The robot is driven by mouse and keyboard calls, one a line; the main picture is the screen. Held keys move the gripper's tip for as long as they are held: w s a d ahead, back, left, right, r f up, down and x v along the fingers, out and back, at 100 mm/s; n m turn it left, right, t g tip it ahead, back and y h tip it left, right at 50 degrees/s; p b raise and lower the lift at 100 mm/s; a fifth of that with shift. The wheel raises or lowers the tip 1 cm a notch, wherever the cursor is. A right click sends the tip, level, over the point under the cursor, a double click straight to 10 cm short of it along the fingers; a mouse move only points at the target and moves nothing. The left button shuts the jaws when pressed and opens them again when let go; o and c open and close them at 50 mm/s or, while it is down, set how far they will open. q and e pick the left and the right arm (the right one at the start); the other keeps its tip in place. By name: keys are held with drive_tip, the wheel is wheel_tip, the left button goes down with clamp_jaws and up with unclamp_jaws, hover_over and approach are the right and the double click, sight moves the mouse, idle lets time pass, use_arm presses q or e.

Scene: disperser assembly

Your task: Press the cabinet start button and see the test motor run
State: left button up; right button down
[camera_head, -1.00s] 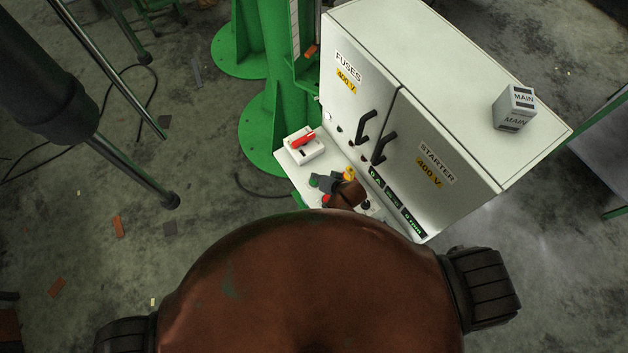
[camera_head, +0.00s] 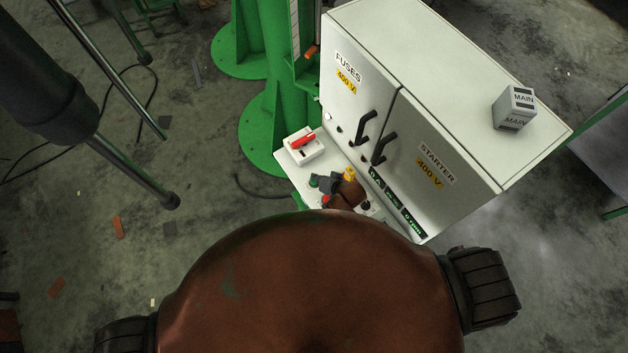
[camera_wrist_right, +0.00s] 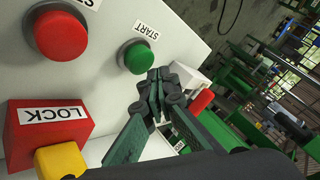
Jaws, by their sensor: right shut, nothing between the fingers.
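The green START button (camera_wrist_right: 138,57) stands on the white panel in the right wrist view; it also shows in the head view (camera_head: 314,180). My right gripper (camera_wrist_right: 158,88) is shut and empty, its fingertips close to the START button's edge. I cannot tell whether they touch it. In the head view the right gripper (camera_head: 327,183) is small, over the cabinet's front shelf. The cabinet (camera_head: 455,110) has closed FUSES and STARTER doors. Small green-lit displays (camera_head: 394,200) line its lower front edge, too small to read surely. I cannot make out the test motor. My left gripper is out of view.
A red button (camera_wrist_right: 61,34) sits beside START, with a red LOCK block (camera_wrist_right: 48,130) and a yellow piece (camera_wrist_right: 58,162) below. A white box with a red handle (camera_head: 304,145) stands on the shelf's left end. A grey MAIN block (camera_head: 514,108) lies on the cabinet top.

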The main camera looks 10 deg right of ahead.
drive_tip(key=shift+f, duration=0.1)
drive_tip(key=shift+f, duration=0.35)
drive_tip(key=shift+f+b, duration=0.5)
drive_tip(key=shift+f, duration=0.45)
idle(0.9)
drive_tip(key=shift+r, duration=0.1)
drive_tip(key=shift+r+p, duration=1.3)
drive_tip(key=shift+p, duration=0.1)
wheel_tip(320, 180, up, 5)
drive_tip(key=p, duration=0.5)
idle(0.5)
